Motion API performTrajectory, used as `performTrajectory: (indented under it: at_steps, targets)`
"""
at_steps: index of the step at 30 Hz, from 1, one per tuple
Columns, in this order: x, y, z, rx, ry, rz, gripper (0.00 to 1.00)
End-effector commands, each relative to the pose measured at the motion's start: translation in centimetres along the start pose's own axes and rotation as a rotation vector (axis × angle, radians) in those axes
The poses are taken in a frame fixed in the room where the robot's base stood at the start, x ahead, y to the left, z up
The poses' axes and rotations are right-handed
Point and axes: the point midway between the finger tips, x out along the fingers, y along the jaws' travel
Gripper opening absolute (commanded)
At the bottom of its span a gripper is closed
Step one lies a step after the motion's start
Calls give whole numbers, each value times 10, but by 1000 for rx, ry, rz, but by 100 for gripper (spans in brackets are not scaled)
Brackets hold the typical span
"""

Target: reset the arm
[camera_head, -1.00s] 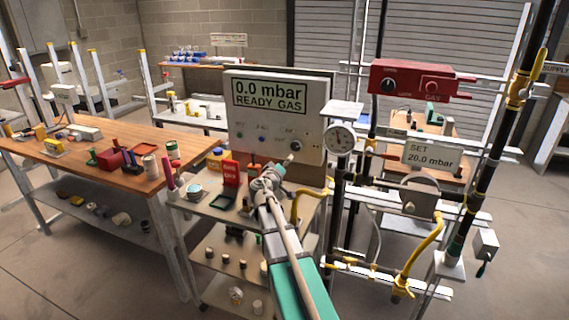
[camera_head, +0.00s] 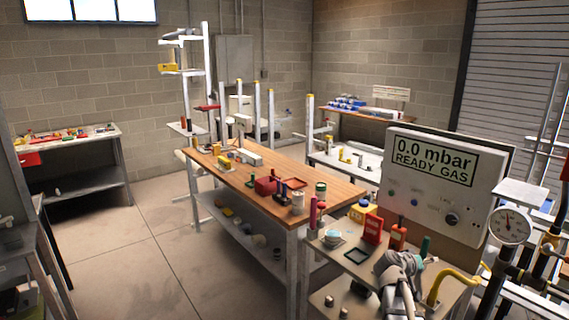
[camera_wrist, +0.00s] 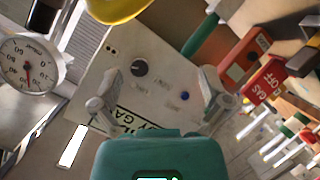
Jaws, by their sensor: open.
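My arm ends at my gripper (camera_head: 402,264), low at the right in the head view, over the small cart (camera_head: 345,270) and in front of the gas panel (camera_head: 440,185). In the wrist view my gripper (camera_wrist: 160,100) has its two fingers spread apart, with nothing between them. The panel (camera_wrist: 150,75) shows behind the fingers, with its black knob and blue button. The panel display reads "0.0 mbar READY GAS". In the head view most of my arm is cut off by the bottom edge.
A pressure gauge (camera_head: 509,225) and yellow hose (camera_head: 452,283) stand right of my gripper. Red and orange items (camera_head: 373,229) and a green-handled tool (camera_head: 424,247) are close by on the cart. A wooden workbench (camera_head: 330,197) lies left. Open floor (camera_head: 120,245) is farther left.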

Motion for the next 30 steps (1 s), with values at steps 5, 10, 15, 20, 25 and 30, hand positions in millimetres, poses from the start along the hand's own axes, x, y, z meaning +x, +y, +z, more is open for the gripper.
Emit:
performTrajectory:
  at_steps: [5, 10, 15, 20, 25, 30]
  targets:
    - [-37, -25, 40, 1, -171, -126, 96]
    - [-78, -53, 76, -24, -332, -276, 96]
    - [-127, -80, 109, -74, -481, -452, 96]
    - [-180, -101, 137, -140, -606, -639, 96]
    - [-230, -116, 158, -211, -700, -819, 96]
    - [-258, -121, 168, -254, -747, -925, 96]
